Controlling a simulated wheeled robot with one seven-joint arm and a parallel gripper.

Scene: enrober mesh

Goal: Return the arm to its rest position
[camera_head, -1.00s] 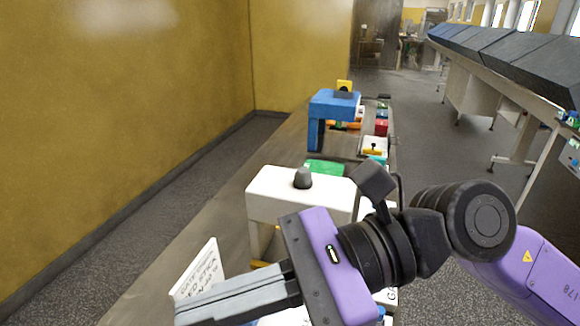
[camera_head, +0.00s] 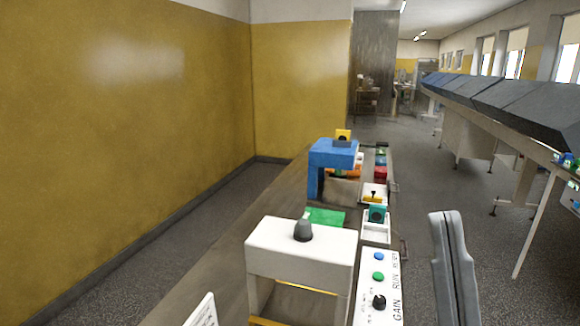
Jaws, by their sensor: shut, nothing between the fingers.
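My gripper (camera_head: 446,214) shows at the lower right as two grey fingers pointing up, pressed together with nothing between them. The rest of my arm is out of view below the frame. The fingers stand to the right of the bench, in front of the grey floor in the picture. They appear apart from the white control panel (camera_head: 368,285) to their left, which carries a blue button, a green button and a dark knob marked GAIN.
A white bridge-shaped stand (camera_head: 275,262) with a grey knob is on the bench (camera_head: 215,270). Behind it are a green pad (camera_head: 326,216), a blue stand (camera_head: 331,155) and small coloured parts. A white sign (camera_head: 203,312) is at the bottom. Open floor (camera_head: 425,180) lies right of the bench.

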